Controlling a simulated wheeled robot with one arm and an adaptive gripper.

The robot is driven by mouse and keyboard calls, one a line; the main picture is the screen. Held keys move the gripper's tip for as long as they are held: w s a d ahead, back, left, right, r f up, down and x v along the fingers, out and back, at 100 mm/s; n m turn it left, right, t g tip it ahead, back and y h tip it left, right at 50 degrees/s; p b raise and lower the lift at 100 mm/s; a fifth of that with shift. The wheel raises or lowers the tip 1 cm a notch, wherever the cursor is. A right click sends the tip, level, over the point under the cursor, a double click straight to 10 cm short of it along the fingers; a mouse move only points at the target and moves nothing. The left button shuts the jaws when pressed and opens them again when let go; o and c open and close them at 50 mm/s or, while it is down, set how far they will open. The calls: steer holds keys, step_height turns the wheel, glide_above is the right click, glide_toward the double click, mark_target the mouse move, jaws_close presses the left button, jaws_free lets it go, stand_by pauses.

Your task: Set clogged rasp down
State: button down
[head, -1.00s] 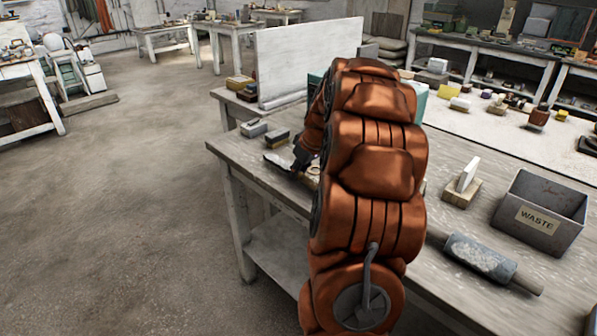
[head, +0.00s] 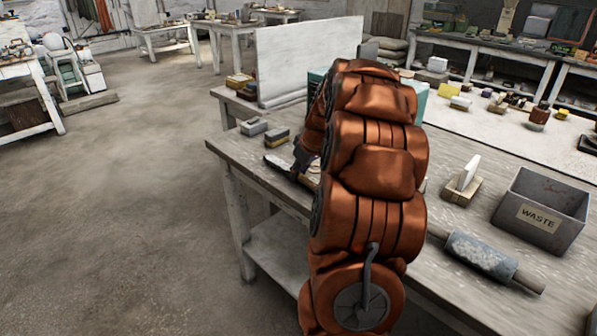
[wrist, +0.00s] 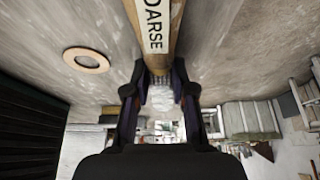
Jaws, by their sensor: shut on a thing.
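The rasp (wrist: 157,50) shows in the wrist view as a wooden bar with a white label reading "OARSE", its first letter cut off. It runs from the top edge down to between my fingers. A whitish, crusted part (wrist: 160,97) shows between the fingers. My gripper (wrist: 160,78) is shut on the rasp. In the head view my gripper (head: 304,162) is low over the left end of the workbench (head: 237,150), mostly hidden by my arm. I cannot tell whether the rasp touches the bench.
A pale wooden ring (wrist: 86,60) lies on the surface beside the rasp. Small blocks (head: 254,127) sit at the bench's left end, near a white upright board (head: 308,62). A waste bin (head: 540,210), a white piece on a wooden block (head: 463,182) and a roller (head: 480,253) stand to the right.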

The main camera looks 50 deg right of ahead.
steer(key=shift+f, duration=0.25)
steer(key=c, duration=0.9)
jaws_free()
steer(key=shift+r, duration=0.1)
steer(key=shift+r, duration=1.95)
